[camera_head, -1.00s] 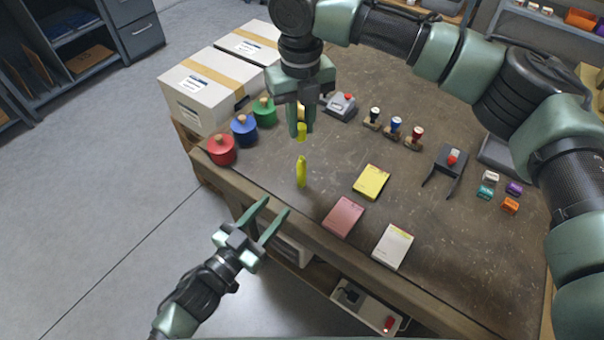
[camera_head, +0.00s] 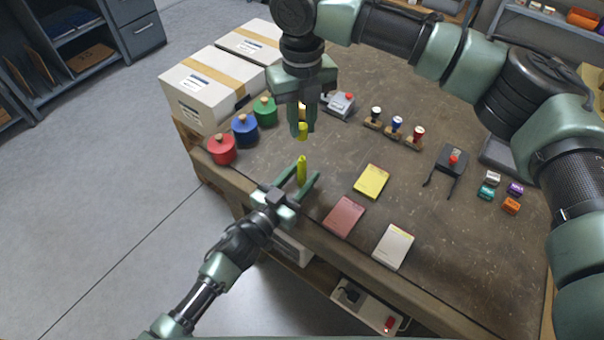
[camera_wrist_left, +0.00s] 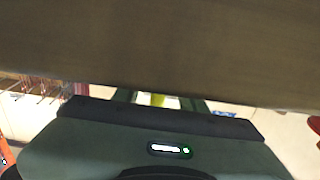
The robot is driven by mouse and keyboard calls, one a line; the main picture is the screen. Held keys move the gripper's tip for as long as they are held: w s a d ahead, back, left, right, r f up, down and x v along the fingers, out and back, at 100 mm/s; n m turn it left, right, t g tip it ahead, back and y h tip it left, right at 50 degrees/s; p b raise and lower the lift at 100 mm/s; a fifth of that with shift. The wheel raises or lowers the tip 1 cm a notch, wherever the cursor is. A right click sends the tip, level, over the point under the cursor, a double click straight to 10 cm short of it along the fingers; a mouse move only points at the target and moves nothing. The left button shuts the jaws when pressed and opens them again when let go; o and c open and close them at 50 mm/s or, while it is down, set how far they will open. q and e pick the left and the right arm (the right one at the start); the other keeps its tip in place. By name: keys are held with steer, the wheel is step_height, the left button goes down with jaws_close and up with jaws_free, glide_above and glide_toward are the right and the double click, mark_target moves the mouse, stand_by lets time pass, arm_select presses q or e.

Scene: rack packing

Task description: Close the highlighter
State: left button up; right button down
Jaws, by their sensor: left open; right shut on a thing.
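The yellow highlighter body (camera_head: 302,171) stands upright near the table's front edge. The open fingers of my left gripper (camera_head: 305,174) reach in around it, one on each side; I cannot tell whether either touches it. A strip of yellow, likely the highlighter, also shows between the fingers in the left wrist view (camera_wrist_left: 157,99). The yellow cap (camera_head: 303,131) is held in my right gripper (camera_head: 302,126), pointing down above the body with a gap between them. The highlighter's tip is too small to make out.
Red, blue and green jars (camera_head: 222,150) stand at the left edge by white boxes (camera_head: 208,90). Yellow (camera_head: 371,181), pink (camera_head: 344,216) and white (camera_head: 393,246) pads lie to the right. Stamps (camera_head: 397,124) stand behind on the wooden table (camera_head: 440,215).

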arm_select(q)
jaws_close()
stand_by(1.5)
